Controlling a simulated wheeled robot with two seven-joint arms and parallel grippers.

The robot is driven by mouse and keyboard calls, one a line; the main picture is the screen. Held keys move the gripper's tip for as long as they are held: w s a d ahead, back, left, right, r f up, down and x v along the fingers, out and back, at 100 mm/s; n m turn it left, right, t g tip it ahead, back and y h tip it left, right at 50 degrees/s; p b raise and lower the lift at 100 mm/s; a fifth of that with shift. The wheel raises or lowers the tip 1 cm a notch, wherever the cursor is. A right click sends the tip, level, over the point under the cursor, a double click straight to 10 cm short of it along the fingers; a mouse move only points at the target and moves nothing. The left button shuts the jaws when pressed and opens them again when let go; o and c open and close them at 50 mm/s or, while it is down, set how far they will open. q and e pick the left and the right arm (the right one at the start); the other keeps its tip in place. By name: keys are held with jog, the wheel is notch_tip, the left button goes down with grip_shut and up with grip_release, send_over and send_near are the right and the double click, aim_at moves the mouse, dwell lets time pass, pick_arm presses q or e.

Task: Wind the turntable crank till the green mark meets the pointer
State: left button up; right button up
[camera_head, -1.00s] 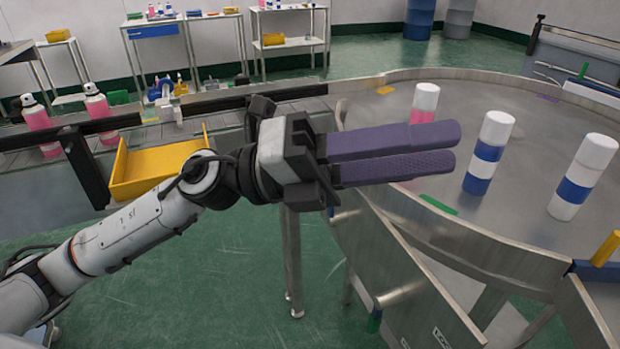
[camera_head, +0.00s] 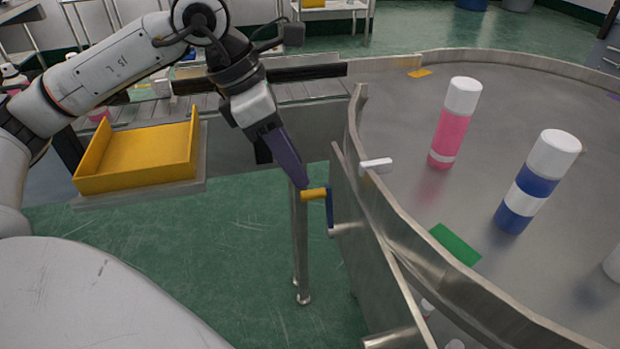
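The turntable crank has a yellow handle (camera_head: 314,193) and a blue arm (camera_head: 330,212) on the outer side of the turntable's metal wall. My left gripper (camera_head: 302,184) points down to the handle, its purple fingertips right at the handle's left end. The fingers overlap in this view, so I cannot tell whether they touch or grip it. The green mark (camera_head: 455,244) lies flat on the turntable (camera_head: 405,190) near its rim. A small white block (camera_head: 376,166) on the rim looks like the pointer; the green mark is apart from it, nearer me. My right gripper is out of view.
A pink bottle (camera_head: 450,128) and a blue-and-white bottle (camera_head: 535,185) stand on the turntable. An orange mark (camera_head: 419,73) lies farther back. A yellow tray (camera_head: 145,152) is at the left, beside a conveyor. A metal leg (camera_head: 300,245) stands below the crank.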

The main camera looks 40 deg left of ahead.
aim_at(311, 192)
pick_arm(q)
jog(key=shift+x, duration=2.75)
